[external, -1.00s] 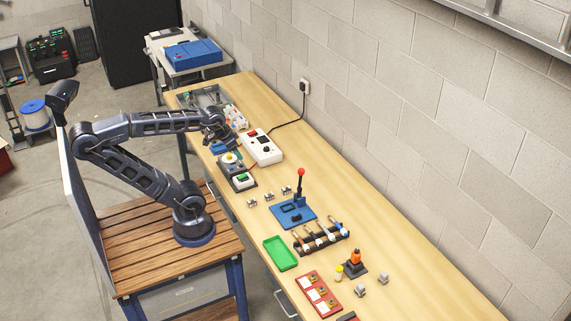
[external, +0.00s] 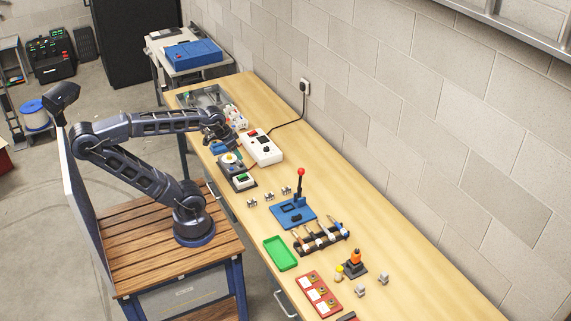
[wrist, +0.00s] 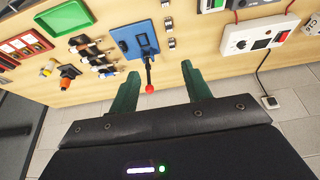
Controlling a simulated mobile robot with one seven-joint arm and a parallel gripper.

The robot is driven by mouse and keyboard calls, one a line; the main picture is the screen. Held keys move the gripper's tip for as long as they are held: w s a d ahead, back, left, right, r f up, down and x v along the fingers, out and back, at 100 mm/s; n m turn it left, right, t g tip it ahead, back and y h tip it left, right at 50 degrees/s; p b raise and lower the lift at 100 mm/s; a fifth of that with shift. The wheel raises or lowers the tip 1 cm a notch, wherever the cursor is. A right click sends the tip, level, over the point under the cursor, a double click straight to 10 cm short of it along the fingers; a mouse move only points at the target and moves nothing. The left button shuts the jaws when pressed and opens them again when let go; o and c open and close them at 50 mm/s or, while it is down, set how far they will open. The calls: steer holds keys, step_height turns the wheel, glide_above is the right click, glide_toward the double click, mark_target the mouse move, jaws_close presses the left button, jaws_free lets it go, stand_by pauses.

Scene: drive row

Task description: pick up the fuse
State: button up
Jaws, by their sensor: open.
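My gripper (external: 236,151) is over the far part of the long bench, above the grey unit with a yellow-and-white knob (external: 230,158) and beside the white meter box (external: 262,149). In the wrist view its two green fingers (wrist: 160,70) are spread apart with nothing between them. I cannot pick out the fuse for certain in either view. Small white and coloured parts (external: 236,117) lie at the far end of the bench, too small to identify and partly behind my gripper.
A blue base with a red-knobbed lever (external: 293,212) stands mid-bench; it shows in the wrist view (wrist: 127,42). The bench's wall side is mostly clear.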

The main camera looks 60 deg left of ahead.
steer(key=shift+o, duration=0.4)
steer(key=w+d+f+m, duration=0.1)
steer(key=w+d+m, duration=0.3)
steer(key=w+d, duration=0.6)
steer(key=m+g+h, duration=0.3)
steer(key=m+h, duration=0.1)
steer(key=m, duration=0.5)
glide_above(340, 275)
steer(key=a, duration=0.4)
step_height(340, 275, down, 22)
steer(key=f, duration=0.1)
steer(key=shift+s+x, duration=0.15)
steer(key=shift+x, duration=2.25)
steer(key=shift+s+x, duration=0.15)
steer(key=shift+x, duration=2.25)
